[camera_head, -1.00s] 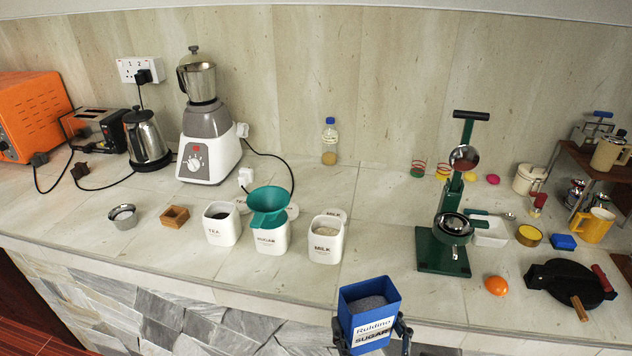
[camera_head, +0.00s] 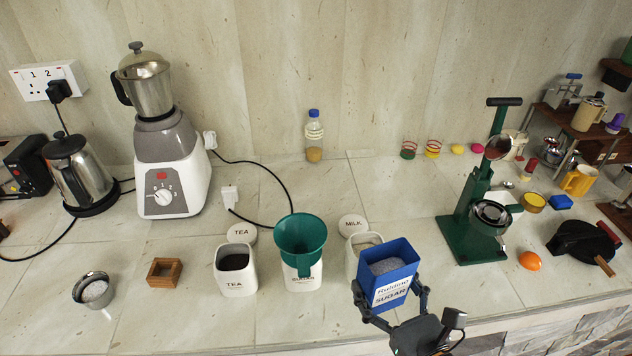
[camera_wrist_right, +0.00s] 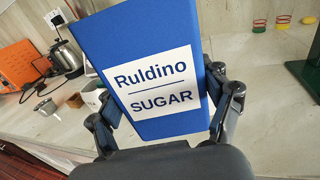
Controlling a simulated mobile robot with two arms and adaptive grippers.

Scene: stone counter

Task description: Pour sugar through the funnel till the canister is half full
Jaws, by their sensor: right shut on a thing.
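The blue sugar box (camera_head: 390,277) is labelled "Ruldino SUGAR" and is open at the top, with greyish-white sugar inside. My right gripper (camera_head: 392,300) is shut on it and holds it nearly upright in front of the milk canister. The box also fills the right wrist view (camera_wrist_right: 155,75), between the fingers (camera_wrist_right: 165,115). The green funnel (camera_head: 301,240) sits in the mouth of the white sugar canister (camera_head: 303,277), left of the box. The funnel hides the canister's inside, so its fill level cannot be seen. My left gripper is not in view.
The white tea canister (camera_head: 235,272) stands left of the funnel, and the milk canister (camera_head: 363,245) is partly hidden behind the box. Lids (camera_head: 242,234) lie behind them. A wooden holder (camera_head: 164,272) and metal cup (camera_head: 94,290) are further left. A green press (camera_head: 484,215) stands right.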

